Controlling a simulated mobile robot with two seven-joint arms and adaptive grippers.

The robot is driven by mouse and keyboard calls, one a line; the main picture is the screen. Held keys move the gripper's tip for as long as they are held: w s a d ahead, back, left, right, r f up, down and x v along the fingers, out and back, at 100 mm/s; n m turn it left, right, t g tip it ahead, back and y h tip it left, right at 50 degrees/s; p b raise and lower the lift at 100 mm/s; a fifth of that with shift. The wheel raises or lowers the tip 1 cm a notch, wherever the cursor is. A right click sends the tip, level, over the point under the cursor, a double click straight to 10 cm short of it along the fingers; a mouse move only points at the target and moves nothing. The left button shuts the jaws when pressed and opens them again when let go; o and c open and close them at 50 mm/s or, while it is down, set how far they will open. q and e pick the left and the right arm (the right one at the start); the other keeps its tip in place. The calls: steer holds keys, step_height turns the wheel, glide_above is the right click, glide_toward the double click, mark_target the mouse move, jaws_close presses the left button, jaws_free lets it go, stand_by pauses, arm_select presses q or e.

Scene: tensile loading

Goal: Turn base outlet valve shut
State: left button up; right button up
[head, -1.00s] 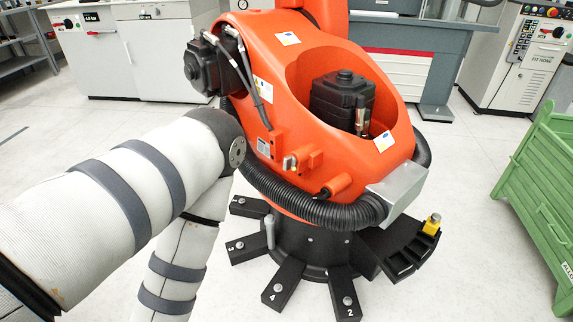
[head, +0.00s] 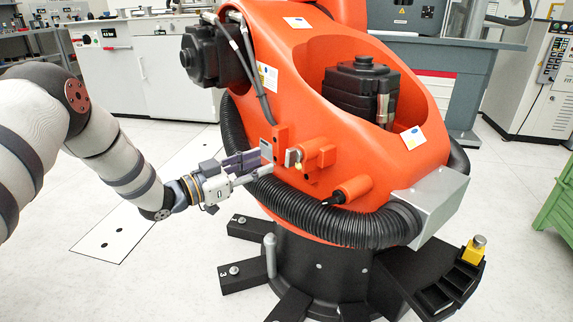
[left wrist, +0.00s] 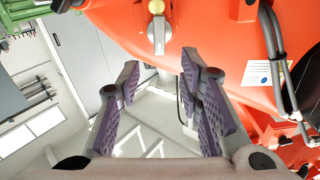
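The outlet valve (head: 293,157) is a small fitting with a pale, brass-coloured handle on the front of the orange robot base (head: 345,215). In the left wrist view the valve (left wrist: 157,30) shows as a grey metal lever with a yellow cap at the top middle. My left gripper (head: 261,166) is just left of the valve in the head view, with its fingers pointing towards it. In the left wrist view its purple-padded fingers (left wrist: 160,82) are apart, with nothing between them. The valve lies beyond the fingertips, apart from them. My right gripper is not in view.
A black ribbed hose (head: 330,222) curves around the base below the valve. An orange stub (head: 352,190) sticks out to the valve's lower right. Dark cables (head: 262,100) run above. Black feet (head: 243,273) spread over the floor. A green crate (head: 558,215) stands at right.

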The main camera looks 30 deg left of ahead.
mark_target(287, 155)
arm_select(q)
steer(key=b+x, duration=0.1)
steer(key=x, duration=0.6)
steer(key=shift+w+f+b, duration=0.15)
steer(key=shift+f+b, duration=0.1)
steer(key=shift+b, duration=0.15)
steer(key=shift+w+d+r, duration=0.1)
steer(key=shift+w+d, duration=0.15)
steer(key=shift+w, duration=0.15)
jaws_close()
